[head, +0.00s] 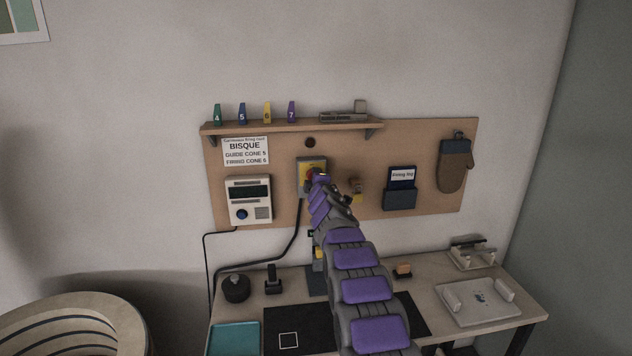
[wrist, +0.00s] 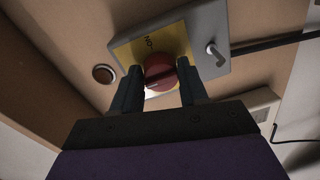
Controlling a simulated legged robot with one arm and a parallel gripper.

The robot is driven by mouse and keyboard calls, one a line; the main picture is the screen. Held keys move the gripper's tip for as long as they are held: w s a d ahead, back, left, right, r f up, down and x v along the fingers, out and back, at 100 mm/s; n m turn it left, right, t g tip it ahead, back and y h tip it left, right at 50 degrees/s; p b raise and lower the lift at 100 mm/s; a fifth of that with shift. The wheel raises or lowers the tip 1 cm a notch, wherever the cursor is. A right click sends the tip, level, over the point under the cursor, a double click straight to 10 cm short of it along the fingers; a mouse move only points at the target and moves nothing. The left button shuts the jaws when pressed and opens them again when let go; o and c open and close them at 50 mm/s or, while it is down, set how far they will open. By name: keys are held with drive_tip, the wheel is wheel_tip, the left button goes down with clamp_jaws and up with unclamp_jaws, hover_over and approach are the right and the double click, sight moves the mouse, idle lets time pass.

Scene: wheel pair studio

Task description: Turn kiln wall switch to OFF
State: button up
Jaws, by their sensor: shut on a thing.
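The kiln wall switch (head: 304,179) is a grey box with a yellow face on the brown wall board. In the wrist view its yellow plate (wrist: 124,54) carries a red round knob (wrist: 160,72) and a printed word that looks like "ON". My gripper (head: 318,178) reaches up to the switch from below. In the wrist view the two dark fingers of my gripper (wrist: 160,86) are shut on the red knob, one on each side. A grey hook-like part (wrist: 215,54) sticks out of the box. In the head view my arm hides most of the knob.
A controller box (head: 249,201) hangs left of the switch, under a firing note (head: 245,152). A shelf (head: 290,127) with several cones is above. A folder holder (head: 400,198) and a mitt (head: 455,168) hang to the right. A worktable (head: 440,268) stands below.

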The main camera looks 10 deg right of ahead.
drive_tip(key=shift+a, duration=0.15)
drive_tip(key=o, duration=1)
drive_tip(key=shift+w+a, duration=0.1)
drive_tip(key=shift+o, duration=0.2)
drive_tip(key=shift+f, duration=0.1)
